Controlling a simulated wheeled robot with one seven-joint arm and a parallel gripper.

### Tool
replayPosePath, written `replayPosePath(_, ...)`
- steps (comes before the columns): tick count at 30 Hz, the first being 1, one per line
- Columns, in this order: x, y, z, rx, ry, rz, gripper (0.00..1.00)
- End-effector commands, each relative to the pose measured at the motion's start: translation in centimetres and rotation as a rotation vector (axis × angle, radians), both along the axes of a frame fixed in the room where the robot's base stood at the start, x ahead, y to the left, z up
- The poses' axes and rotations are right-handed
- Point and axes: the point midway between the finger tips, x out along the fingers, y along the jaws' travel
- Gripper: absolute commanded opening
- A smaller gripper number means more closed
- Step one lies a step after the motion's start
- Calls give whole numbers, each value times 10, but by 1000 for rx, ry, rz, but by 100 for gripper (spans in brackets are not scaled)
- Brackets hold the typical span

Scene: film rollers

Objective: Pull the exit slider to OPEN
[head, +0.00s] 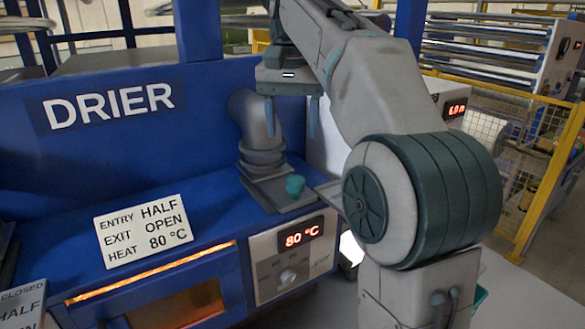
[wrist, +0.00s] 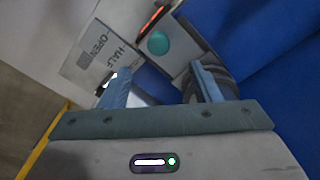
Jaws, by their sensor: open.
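The exit slider's teal knob (head: 295,186) stands on a grey plate at the drier's right end, beside the base of a grey pipe. In the wrist view the round knob (wrist: 158,43) appears just beyond the fingertips. A pale scale plate (wrist: 95,50) reads OPEN and HALF. The knob is on the HALF side, away from OPEN; the rest of the scale is hidden. My gripper (head: 291,117) is open and empty, its fingers pointing down, above the knob and apart from it. Its two fingers also show in the wrist view (wrist: 160,72).
The grey pipe (head: 256,128) rises close beside my gripper. A sign (head: 145,231) on the drier reads ENTRY HALF, EXIT OPEN, HEAT 80 °C. A red display (head: 301,235) shows 80 °C above a dial (head: 287,277). A yellow mesh fence (head: 540,160) stands at right.

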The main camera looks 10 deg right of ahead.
Motion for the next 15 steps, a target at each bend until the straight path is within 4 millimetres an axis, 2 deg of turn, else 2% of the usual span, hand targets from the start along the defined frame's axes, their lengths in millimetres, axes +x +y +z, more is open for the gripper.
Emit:
replayPosePath(3, 7, -6, 16, 14, 14, -37, 58)
replayPosePath(8, 9, -9, 22, 22, 23, -60, 58)
replayPosePath(11, 9, -9, 16, 23, 25, -63, 58)
replayPosePath(15, 9, -9, -1, 23, 27, -62, 58)
